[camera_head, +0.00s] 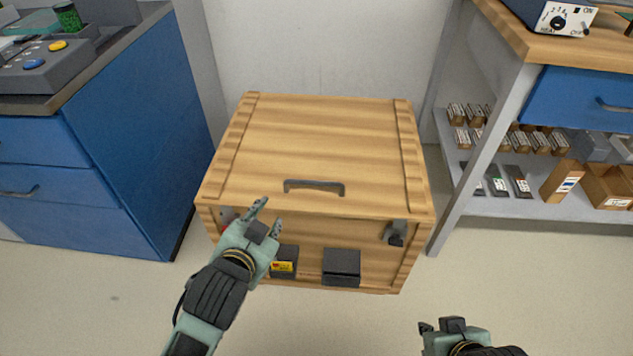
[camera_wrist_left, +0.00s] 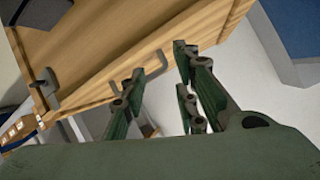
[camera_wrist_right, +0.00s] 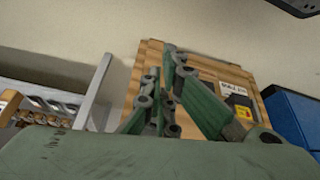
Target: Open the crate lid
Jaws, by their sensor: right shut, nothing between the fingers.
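The wooden crate (camera_head: 380,265) stands on the floor with its lid (camera_head: 320,145) down. A dark grey handle (camera_head: 314,187) lies near the lid's front edge. A latch (camera_head: 396,233) sits at the front right; the left latch (camera_head: 227,214) is partly hidden by my left gripper. My left gripper (camera_head: 267,216) is open, near the crate's front left, left of and below the handle. My right gripper (camera_head: 427,328) is low, in front of the crate's right side. Its fingers (camera_wrist_right: 162,75) are shut and empty.
A blue drawer cabinet (camera_head: 130,140) stands close on the left. A shelving bench (camera_head: 480,150) with several small boxes stands on the right. The wall (camera_head: 320,45) is behind the crate. The floor (camera_head: 330,325) in front is clear.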

